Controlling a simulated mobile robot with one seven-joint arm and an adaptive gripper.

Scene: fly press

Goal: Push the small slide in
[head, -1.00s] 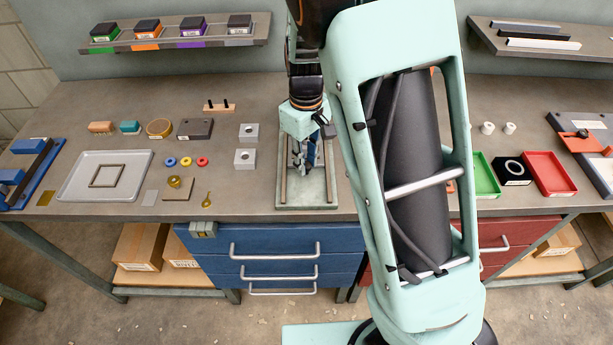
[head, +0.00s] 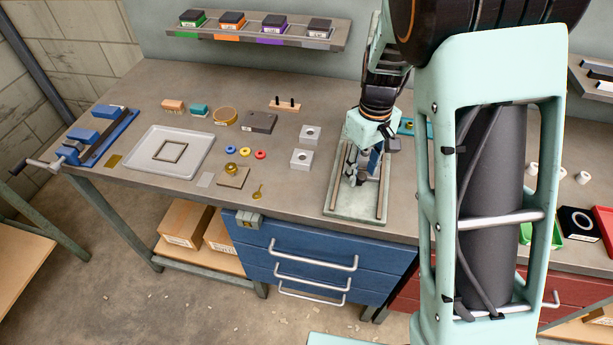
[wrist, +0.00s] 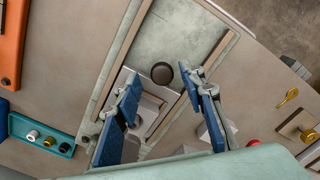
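A pale green base plate (head: 342,205) with two brown rails lies at the bench's front edge, and it also shows in the wrist view (wrist: 165,40). Between the rails in the wrist view is a light grey block (wrist: 151,100), which looks like the small slide, with a round dark knob (wrist: 162,74) by it. My gripper (head: 362,178) is over the plate, pointing down. In the wrist view its two blue-padded fingers (wrist: 162,84) are apart, on either side of the knob and block. I cannot tell whether they touch it. My gripper hides most of the slide in the head view.
Two grey blocks with holes (head: 302,159) stand just left of the plate. Colored rings (head: 245,152), a brass part on a square base (head: 233,175) and a grey tray (head: 140,150) lie farther left. A teal tray (wrist: 40,135) is on the plate's other side.

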